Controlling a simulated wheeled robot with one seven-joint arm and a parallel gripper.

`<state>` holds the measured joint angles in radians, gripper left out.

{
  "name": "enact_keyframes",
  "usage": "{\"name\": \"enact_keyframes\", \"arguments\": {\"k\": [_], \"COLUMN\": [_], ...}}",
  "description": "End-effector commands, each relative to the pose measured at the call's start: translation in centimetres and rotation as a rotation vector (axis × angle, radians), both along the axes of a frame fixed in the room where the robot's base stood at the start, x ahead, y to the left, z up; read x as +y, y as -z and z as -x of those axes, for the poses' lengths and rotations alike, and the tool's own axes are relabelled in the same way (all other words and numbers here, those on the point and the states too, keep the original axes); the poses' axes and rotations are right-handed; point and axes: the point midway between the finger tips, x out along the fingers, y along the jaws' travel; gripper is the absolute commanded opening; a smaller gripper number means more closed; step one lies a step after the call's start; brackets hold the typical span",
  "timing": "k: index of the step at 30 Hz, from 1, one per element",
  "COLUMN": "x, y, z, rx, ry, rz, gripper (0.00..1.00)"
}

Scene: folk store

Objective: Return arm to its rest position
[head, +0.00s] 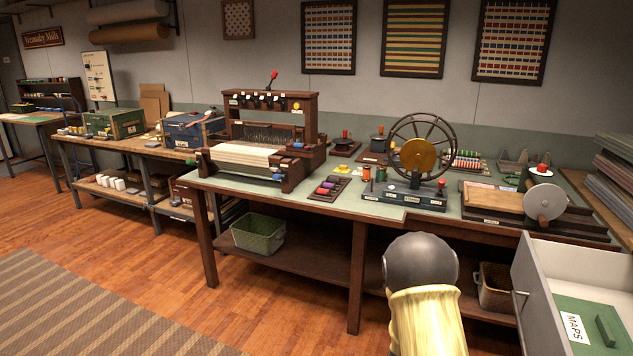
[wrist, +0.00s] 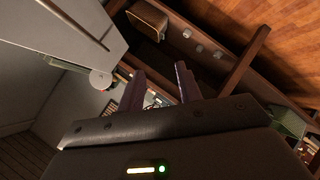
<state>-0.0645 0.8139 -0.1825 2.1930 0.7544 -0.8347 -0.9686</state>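My gripper (wrist: 157,82) shows in the wrist view with its two dark fingers apart and nothing between them. The wrist view is tilted, and the fingers point toward the workbench area, with small items on the bench visible in the gap. In the head view, part of my arm (head: 425,300) rises from the bottom edge, in front of the workbench (head: 398,213). The fingers cannot be made out in the head view.
An open drawer (head: 533,285) holding a green box labelled MAPS (head: 598,325) stands close on the right. A spoked wheel (head: 422,152) and a loom (head: 268,137) stand on the bench. Bins (head: 258,233) sit on its lower shelf. Floor at left is clear, with a striped rug (head: 90,310).

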Motion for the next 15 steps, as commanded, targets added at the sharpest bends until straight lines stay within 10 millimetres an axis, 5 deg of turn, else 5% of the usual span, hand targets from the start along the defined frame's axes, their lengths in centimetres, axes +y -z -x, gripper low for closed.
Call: {"name": "enact_keyframes", "arguments": {"k": [8, 15], "x": [7.8, 13.3], "y": [-4.1, -7.7], "z": [2.8, 9.1], "rx": [0.029, 0.164], "ry": [-0.067, -0.073], "rz": [-0.437, -0.695], "gripper": [0.35, 0.35]}}
